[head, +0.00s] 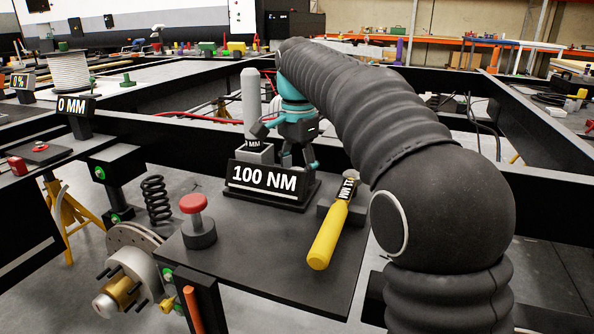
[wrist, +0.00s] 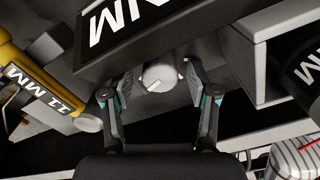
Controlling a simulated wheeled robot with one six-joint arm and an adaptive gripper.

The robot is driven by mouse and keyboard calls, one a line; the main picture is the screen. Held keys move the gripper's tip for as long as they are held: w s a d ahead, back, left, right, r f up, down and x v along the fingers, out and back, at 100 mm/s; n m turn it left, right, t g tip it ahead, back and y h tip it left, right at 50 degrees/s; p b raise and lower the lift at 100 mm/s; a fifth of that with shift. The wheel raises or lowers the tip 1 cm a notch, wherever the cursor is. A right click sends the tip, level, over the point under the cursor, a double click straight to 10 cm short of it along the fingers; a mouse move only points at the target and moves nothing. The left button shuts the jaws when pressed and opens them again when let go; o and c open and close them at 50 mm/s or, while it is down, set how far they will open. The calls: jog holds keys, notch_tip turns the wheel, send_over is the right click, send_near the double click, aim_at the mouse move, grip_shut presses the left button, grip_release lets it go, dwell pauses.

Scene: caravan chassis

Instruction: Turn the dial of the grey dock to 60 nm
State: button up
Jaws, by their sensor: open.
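The dock's black sign (head: 265,181) reads 100 NM in the head view and stands on a dark base on the plate. A grey block (head: 254,153) with an upright light grey cylinder (head: 250,100) stands behind it. The dial (wrist: 160,77) is a pale round knob with a light pointer mark, seen in the wrist view; the sign and my gripper hide it in the head view. My gripper (wrist: 157,84) is open, with one finger on each side of the dial. Small gaps seem to show between fingers and dial. In the head view my gripper (head: 297,152) is behind the sign.
A yellow-handled tool (head: 330,235) marked 11 MM lies on the dark plate (head: 265,262), right of the sign. A red mushroom button (head: 194,205) stands at the plate's left. A spring (head: 156,199) and brake disc are farther left. Black chassis beams run behind.

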grip_shut()
jog(key=shift+r+n+p, duration=0.1)
jog(key=shift+n+p, duration=0.3)
jog(key=shift+p, duration=0.15)
jog(key=shift+r+n+p, duration=0.15)
jog(key=shift+n+p, duration=0.75)
jog(key=shift+p, duration=0.25)
jog(key=n+p, duration=0.3)
jog(key=shift+a+n, duration=0.1)
jog(key=shift+n, duration=0.3)
jog(key=n+p, duration=0.2)
jog(key=n, duration=0.1)
jog(key=shift+w+a+f+n, duration=0.1)
jog(key=shift+f+n, duration=0.05)
jog(key=shift+n, duration=0.8)
jog(key=shift+f+n, duration=0.1)
jog(key=shift+n, duration=0.85)
